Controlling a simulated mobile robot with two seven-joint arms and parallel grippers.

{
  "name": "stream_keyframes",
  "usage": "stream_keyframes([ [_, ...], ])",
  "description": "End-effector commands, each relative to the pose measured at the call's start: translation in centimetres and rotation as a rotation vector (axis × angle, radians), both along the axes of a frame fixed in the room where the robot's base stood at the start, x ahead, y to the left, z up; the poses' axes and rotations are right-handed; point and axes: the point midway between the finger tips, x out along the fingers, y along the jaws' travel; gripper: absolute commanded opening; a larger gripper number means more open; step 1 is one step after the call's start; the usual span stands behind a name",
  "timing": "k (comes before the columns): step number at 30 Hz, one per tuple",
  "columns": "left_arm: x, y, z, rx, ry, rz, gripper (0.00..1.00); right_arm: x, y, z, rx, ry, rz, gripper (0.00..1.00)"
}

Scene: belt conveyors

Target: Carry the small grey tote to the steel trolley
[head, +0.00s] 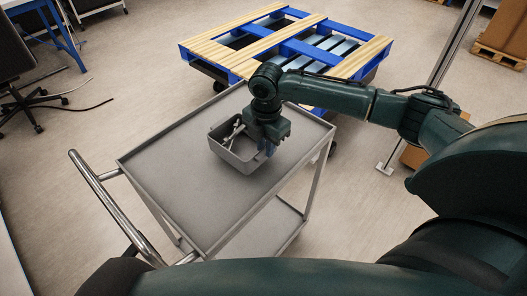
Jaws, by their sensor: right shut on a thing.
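The small grey tote (229,158) is at the far right part of the top of the steel trolley (185,190). Some light-coloured items show inside it, too small to make out. My right gripper (266,148) is over the tote's right wall and shut on it; the arm hides part of that side. I cannot tell whether the tote's base touches the trolley top. The trolley has a push handle at the left and a lower shelf. My left gripper is not in view.
A blue pallet frame with wooden slats (235,47) stands just behind the trolley. An office chair (22,80) is at the far left, with cables on the floor beside it. A metal post (450,50) stands at the right. The near left part of the trolley top is clear.

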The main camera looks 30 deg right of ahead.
Motion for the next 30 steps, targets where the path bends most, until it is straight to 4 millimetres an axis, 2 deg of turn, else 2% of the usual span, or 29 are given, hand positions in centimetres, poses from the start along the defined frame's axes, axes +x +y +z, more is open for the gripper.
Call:
stream_keyframes([
  [3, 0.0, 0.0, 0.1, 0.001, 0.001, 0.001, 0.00, 0.0, 0.1, -2.0, 0.000, 0.000, 0.000, 0.00],
  [6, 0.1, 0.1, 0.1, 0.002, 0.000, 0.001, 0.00, 0.1, 0.0, -2.9, 0.001, -0.002, 0.000, 0.00],
  [14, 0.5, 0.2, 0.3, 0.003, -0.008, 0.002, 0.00, 0.0, 0.0, -3.3, 0.001, -0.002, 0.001, 0.00],
  [15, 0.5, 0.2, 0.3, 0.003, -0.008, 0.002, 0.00, -0.1, 0.0, -3.4, -0.001, 0.002, 0.001, 0.21],
  [21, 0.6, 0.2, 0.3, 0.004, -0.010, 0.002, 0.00, -0.1, 0.0, -3.4, -0.001, 0.002, 0.001, 0.37],
  [30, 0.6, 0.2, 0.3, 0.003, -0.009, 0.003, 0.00, 0.0, 0.0, -3.1, 0.000, 0.000, 0.001, 0.39],
])
